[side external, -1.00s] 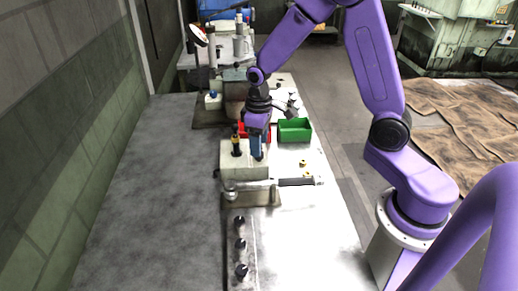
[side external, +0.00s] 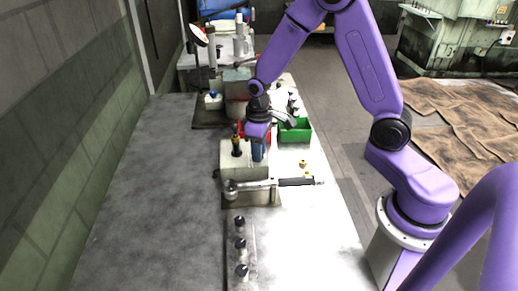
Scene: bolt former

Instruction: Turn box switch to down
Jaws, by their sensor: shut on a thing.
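The box (side external: 234,172) is a pale block on the bench. A dark switch (side external: 236,146) with a yellow band stands upright on the left of its top. My gripper (side external: 257,154) points down at the right part of the box top, beside the dark switch and apart from it. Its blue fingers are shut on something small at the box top. The held thing is hidden by the fingers, so I cannot tell its position.
A wrench-like tool (side external: 270,184) lies across a block in front of the box. A green bin (side external: 296,131) and a partly hidden red bin (side external: 241,129) stand behind. Several dark knobs (side external: 240,244) line the front. The bench's left side (side external: 150,190) is clear.

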